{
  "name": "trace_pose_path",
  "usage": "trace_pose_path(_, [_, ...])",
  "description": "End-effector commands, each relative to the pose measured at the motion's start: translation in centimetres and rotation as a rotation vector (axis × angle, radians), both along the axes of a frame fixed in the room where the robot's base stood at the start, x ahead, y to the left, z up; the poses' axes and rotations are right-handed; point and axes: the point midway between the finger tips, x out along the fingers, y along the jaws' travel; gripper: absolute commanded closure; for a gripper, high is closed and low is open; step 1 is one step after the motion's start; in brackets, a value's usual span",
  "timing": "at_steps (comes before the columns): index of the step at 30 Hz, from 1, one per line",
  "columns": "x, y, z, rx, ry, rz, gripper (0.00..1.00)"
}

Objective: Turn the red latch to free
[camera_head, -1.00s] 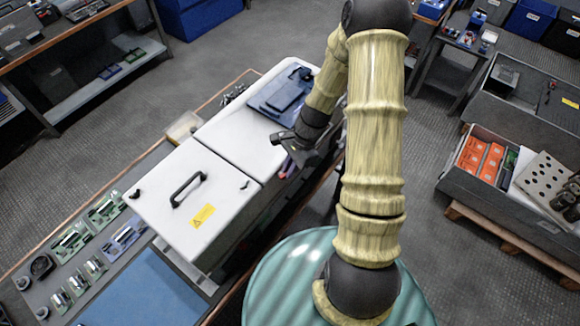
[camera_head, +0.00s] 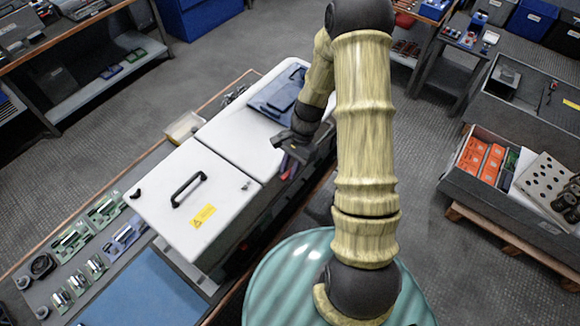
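The white cabinet (camera_head: 178,222) stands on the bench with a black handle and a yellow label on its near lid. A small red part (camera_head: 284,163), probably the red latch, shows at the cabinet's right side, just below my gripper. A bluish part lies close beside it. My gripper (camera_head: 282,151) is dark and reaches in from the right at the cabinet's right edge. It partly covers the red part. I cannot tell whether it touches the latch or how far its fingers are apart. The latch's angle is too small to read.
A dark blue tray-like piece (camera_head: 280,91) lies on the cabinet's far end. Several metal capacitors and a blue mat (camera_head: 145,292) lie on the bench at the left. A grey crate (camera_head: 460,188) with orange boxes stands on a pallet at the right. Floor between is clear.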

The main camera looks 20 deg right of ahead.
Motion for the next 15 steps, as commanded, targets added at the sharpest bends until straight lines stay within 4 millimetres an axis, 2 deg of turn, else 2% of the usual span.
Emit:
trace_pose_path(9, [0.1,-0.1,0.3,-0.001,-0.001,-0.001,0.79])
trace_pose_path(15, [0.6,-0.8,2.2,-0.002,-0.004,-0.001,0.79])
